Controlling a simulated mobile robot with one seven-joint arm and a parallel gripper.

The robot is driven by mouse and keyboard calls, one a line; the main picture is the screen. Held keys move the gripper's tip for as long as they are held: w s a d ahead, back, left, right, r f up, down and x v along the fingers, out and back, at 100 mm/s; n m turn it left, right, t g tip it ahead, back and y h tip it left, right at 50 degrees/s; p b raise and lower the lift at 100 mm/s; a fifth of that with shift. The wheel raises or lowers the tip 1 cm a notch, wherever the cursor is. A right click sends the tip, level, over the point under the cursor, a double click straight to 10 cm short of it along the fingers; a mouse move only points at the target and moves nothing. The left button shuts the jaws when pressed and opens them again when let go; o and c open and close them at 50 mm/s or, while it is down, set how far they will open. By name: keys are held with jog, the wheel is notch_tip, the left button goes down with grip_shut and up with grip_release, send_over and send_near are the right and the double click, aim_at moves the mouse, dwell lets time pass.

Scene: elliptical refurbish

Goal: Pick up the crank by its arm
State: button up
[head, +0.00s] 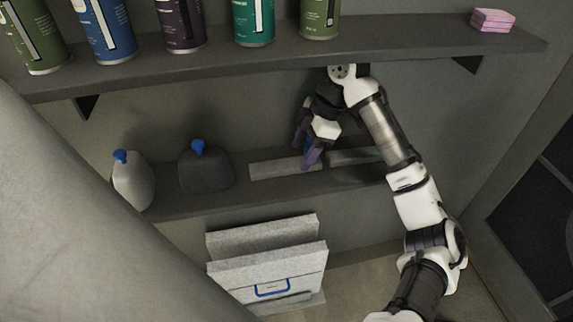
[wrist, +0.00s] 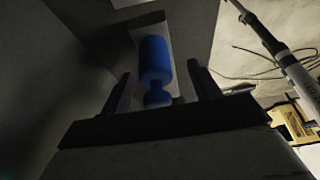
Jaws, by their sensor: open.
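A blue rounded handle with a narrow neck, seemingly part of the crank (wrist: 156,62), shows in the wrist view between my gripper's fingers. A pale flat piece lies behind it; I cannot tell whether this is the crank's arm. In the head view only a small bit of blue shows between the fingers, and the rest is hidden. My gripper (head: 306,146) is open over the lower shelf, its purple fingers on either side of the blue part. In the wrist view, gaps show between the handle and both fingers (wrist: 163,88).
The upper shelf (head: 400,42) with several cans overhangs my gripper closely. On the lower shelf (head: 180,208) stand a pale jug (head: 133,183) and a dark jug (head: 206,170), both left of my gripper. Grey boxes (head: 268,265) stand below.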

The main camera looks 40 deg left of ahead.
aim_at(279, 165)
jog(key=shift+s+a, duration=0.3)
jog(key=shift+s, duration=0.1)
jog(key=shift+s+a, duration=0.95)
jog(key=shift+s, duration=0.15)
jog(key=x, duration=0.2)
jog(key=shift+s+a+f, duration=0.15)
jog(key=shift+s, duration=0.05)
jog(key=shift+a+f, duration=0.1)
jog(key=shift+f, duration=0.25)
jog(key=shift+r, duration=0.1)
grip_shut()
